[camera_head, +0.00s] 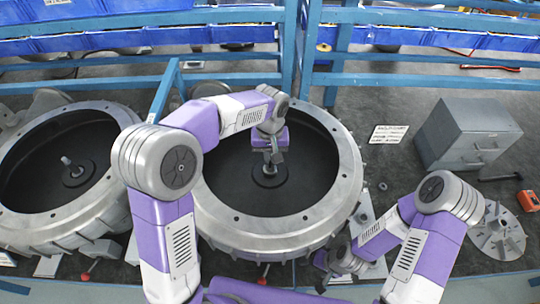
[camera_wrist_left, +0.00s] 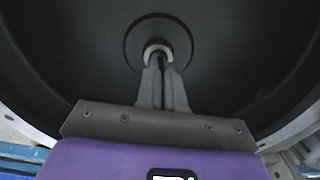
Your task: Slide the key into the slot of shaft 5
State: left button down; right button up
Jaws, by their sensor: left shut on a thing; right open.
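The shaft (camera_wrist_left: 152,46) stands at the centre of a big dark-floored ring housing; its pale round end shows in the left wrist view. In the head view, its round base (camera_head: 268,178) shows below my left gripper (camera_head: 272,156). My left gripper is shut, and its fingertips in the left wrist view (camera_wrist_left: 162,68) are right at the shaft's end. A small dark sliver between the fingertips is the key (camera_wrist_left: 160,62), mostly hidden by the fingers. The slot cannot be made out, nor any number on the shaft. My right gripper (camera_head: 328,270) is open, low at the housing's front right.
The housing's thick metal rim (camera_head: 345,165) surrounds the shaft. A second housing (camera_head: 105,112) with its own shaft (camera_head: 72,168) stands at the left. A grey drawer cabinet (camera_head: 465,135), a round metal plate (camera_head: 497,235) and an orange box (camera_head: 528,200) are at the right. Blue rails run behind.

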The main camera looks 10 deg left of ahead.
pick_arm(q)
jog(key=shift+f, duration=0.25)
jog(key=c, duration=1.2)
grip_release()
notch_tip(320, 180, up, 8)
jog(key=shift+f, duration=0.15)
jog(key=shift+f, duration=0.1)
